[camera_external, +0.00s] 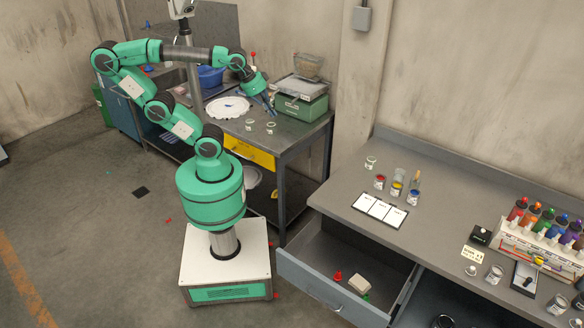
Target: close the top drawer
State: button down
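A grey-blue drawer (318,287) under the right-hand workbench stands pulled out, with its front towards the lower left. Inside it lie a small red item (337,276), a beige block (359,283) and something green. A yellow drawer front (249,152) shows under the left table, partly hidden by my arm; I cannot tell if it is fully shut. My gripper (269,104) points down above the left table, beside the green scale. It is far from the grey-blue drawer. Its dark fingers are too small to tell whether they are open.
The green scale (300,106) and a white plate (227,107) are on the left table. The right workbench (440,222) holds a clipboard (379,210), paint jars and a rack of coloured bottles (540,240). Open floor lies left of my base.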

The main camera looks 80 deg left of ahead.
jog(key=w+d+f+m+g+y+p, duration=0.1)
jog(key=w+d+f+m+g+p, duration=0.2)
jog(key=w+d+m, duration=0.85)
jog(key=w+d+f+m+y, duration=0.1)
jog(key=w+d+f, duration=0.2)
jog(key=d+f, duration=0.55)
jog(key=w+d+f+m+y, duration=0.1)
jog(key=w+d+f+m, duration=0.15)
jog(key=d, duration=1.15)
jog(key=s+d+f+m+y+p, duration=0.1)
jog(key=s+d+f+m, duration=0.2)
jog(key=d+f, duration=0.45)
jog(key=s+d+f+m+y, duration=0.15)
jog(key=s+d+f, duration=0.25)
jog(key=d+f, duration=0.4)
jog(key=s+d+f+m+t, duration=0.2)
jog(key=s+d+f, duration=0.4)
jog(key=f, duration=0.3)
jog(key=s+d+f+m+t+p, duration=0.1)
jog(key=s+d+f+m, duration=0.4)
jog(key=s+f, duration=0.3)
jog(key=shift+s+d+f+t+y, duration=0.15)
jog(key=shift+d+f+t+y, duration=0.2)
jog(key=shift+d+t+y, duration=0.1)
jog(key=shift+a+f+m, duration=0.1)
jog(key=shift+a+m, duration=0.05)
jog(key=shift+m, duration=0.1)
